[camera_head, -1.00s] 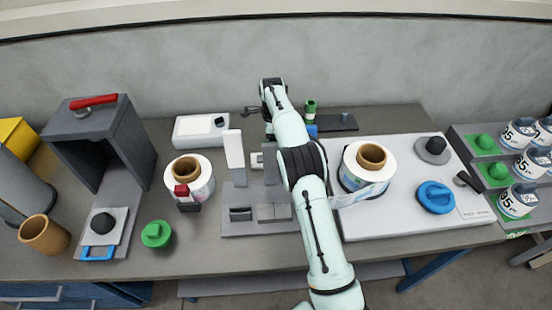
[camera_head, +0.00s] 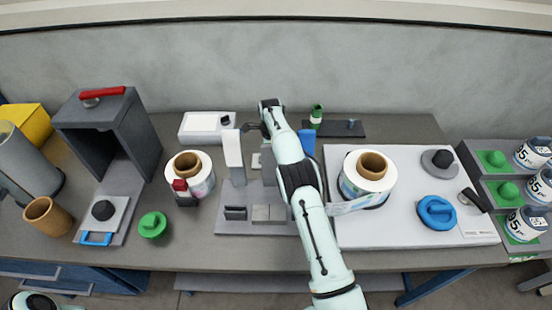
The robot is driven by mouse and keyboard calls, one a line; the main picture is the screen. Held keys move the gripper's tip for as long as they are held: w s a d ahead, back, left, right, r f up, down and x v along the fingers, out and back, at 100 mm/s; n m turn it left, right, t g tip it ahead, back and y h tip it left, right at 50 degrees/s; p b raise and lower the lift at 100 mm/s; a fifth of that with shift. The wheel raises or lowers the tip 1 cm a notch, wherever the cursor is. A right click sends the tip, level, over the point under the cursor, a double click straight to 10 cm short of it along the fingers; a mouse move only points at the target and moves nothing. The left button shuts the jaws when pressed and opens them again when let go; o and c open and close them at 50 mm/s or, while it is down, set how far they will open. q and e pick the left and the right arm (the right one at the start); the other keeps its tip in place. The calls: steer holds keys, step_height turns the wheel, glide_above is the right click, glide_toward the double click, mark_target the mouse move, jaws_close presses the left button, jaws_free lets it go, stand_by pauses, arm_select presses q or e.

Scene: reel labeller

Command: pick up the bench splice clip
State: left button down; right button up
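I cannot tell for sure which object is the bench splice clip. A small red-and-black clip-like piece (camera_head: 183,191) stands at the front of the left label roll (camera_head: 203,180). A blue upright piece (camera_head: 307,140) stands behind the centre, partly hidden by my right arm. My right gripper (camera_head: 252,128) is at the back of the bench, beside the top of a white upright plate (camera_head: 233,155). Its fingers are small and partly hidden behind the wrist, so their opening is unclear. My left gripper is out of view; only a bit of that arm shows at the bottom left.
A grey fixture (camera_head: 225,222) stands under my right arm. A white panel (camera_head: 400,230) on the right carries another roll (camera_head: 368,180) and a blue knob (camera_head: 436,212). A dark cabinet (camera_head: 140,130) with a red handle and a green knob (camera_head: 152,225) stand left. Bench front is partly clear.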

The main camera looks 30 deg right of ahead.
steer(key=shift+w, duration=0.1)
steer(key=shift+a, duration=0.1)
steer(key=c, duration=1.1)
steer(key=shift+o, duration=0.2)
